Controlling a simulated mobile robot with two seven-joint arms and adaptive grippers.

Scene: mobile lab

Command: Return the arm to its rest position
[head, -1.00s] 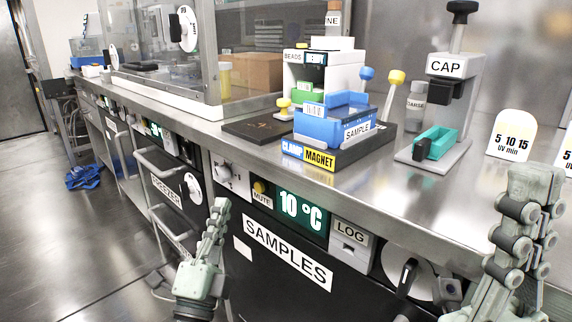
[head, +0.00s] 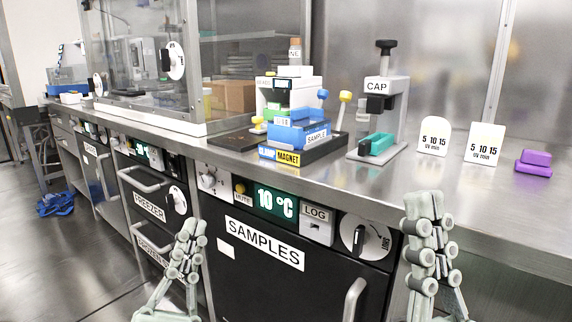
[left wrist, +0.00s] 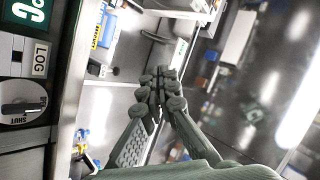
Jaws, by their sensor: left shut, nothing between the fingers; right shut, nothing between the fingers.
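My right gripper (head: 424,205) points up at the lower right of the head view, in front of the bench edge. Its fingers are closed with nothing between them. Neither gripper visibly holds anything.
The steel bench (head: 330,183) carries a blue sample holder (head: 300,130) on a magnet base, a cap press (head: 383,100), two white UV cards (head: 434,136) and a purple block (head: 534,162). Below are cabinet handles (head: 355,298). A blue cloth (head: 56,204) lies on the floor.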

